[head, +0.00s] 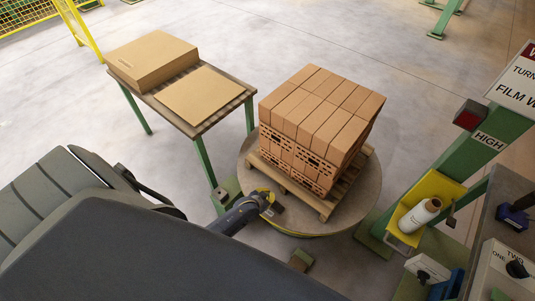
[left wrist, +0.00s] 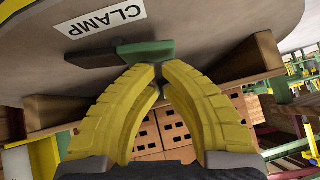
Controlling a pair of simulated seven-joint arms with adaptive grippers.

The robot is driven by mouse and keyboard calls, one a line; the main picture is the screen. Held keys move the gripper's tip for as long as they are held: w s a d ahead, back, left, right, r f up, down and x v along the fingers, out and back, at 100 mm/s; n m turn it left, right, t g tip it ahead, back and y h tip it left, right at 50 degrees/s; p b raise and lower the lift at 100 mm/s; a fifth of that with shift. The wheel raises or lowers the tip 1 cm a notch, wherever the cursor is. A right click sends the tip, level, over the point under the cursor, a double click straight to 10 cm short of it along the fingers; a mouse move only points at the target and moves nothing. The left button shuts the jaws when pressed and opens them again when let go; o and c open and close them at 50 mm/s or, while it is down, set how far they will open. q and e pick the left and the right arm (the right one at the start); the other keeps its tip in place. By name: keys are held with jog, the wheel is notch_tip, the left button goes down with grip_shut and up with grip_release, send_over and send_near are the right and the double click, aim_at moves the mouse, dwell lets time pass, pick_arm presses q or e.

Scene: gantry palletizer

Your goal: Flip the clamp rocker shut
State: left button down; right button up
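The clamp rocker (left wrist: 118,53) shows in the left wrist view as a flat bar, dark at its left end and green at its right end. It lies on the turntable face beside a white CLAMP label (left wrist: 107,20). My left gripper (left wrist: 160,70) has yellow fingers with their tips together, right by the rocker's green end; I cannot tell whether they touch it. In the head view the left gripper (head: 267,198) is low at the turntable's (head: 360,200) left front edge, beside the pallet. My right gripper is in neither view.
A wooden pallet (head: 330,203) loaded with brown cartons (head: 320,115) stands on the turntable. A table (head: 238,95) with cardboard sheets is at the left. A green post with a HIGH sign (head: 488,140) and a yellow holder with a film roll (head: 420,215) stand at the right.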

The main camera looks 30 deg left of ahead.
pick_arm(q)
jog(key=shift+a+f, duration=0.4)
jog(key=shift+a, duration=0.15)
jog(key=shift+a+f, duration=0.35)
jog(key=shift+f, duration=0.1)
jog(key=shift+r, duration=0.1)
jog(key=shift+w+a+r, duration=0.15)
jog(key=shift+a+r, duration=0.05)
jog(key=shift+r, duration=0.7)
notch_tip(320, 180, up, 2)
jog(key=shift+a+r, duration=0.1)
jog(key=s+a+r, duration=0.2)
jog(key=s+r, duration=0.4)
jog(key=r, duration=0.1)
jog(key=shift+s, duration=0.4)
